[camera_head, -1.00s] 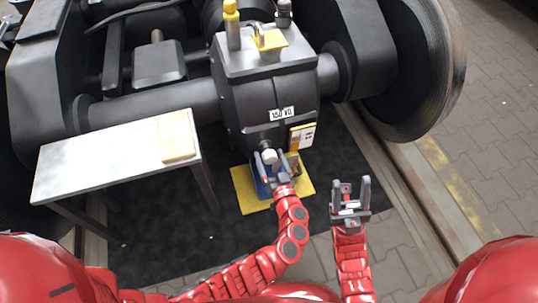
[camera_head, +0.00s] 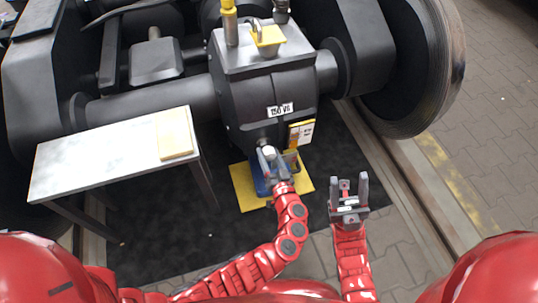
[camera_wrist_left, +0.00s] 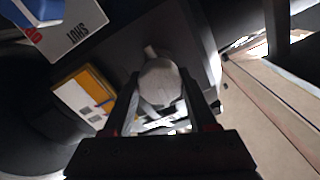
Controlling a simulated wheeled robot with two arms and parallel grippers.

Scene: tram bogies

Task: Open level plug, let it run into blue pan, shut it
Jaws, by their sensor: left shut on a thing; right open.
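The level plug (camera_head: 268,151) is a pale round knob low on the front of the dark gear housing (camera_head: 262,100). It also shows in the left wrist view (camera_wrist_left: 160,82), between the fingers. My left gripper (camera_head: 267,156) is shut on it. The blue pan (camera_head: 261,184) stands below on a yellow mat (camera_head: 242,189), partly hidden by my left gripper. I cannot make out any liquid running. My right gripper (camera_head: 348,187) is open and empty, to the right of the mat.
A yellow-and-white card (camera_head: 301,132) is on the housing, right of the plug. A grey table (camera_head: 95,160) with a tan pad (camera_head: 175,134) stands left. A large wheel (camera_head: 415,70) is at the right. Dark floor lies between.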

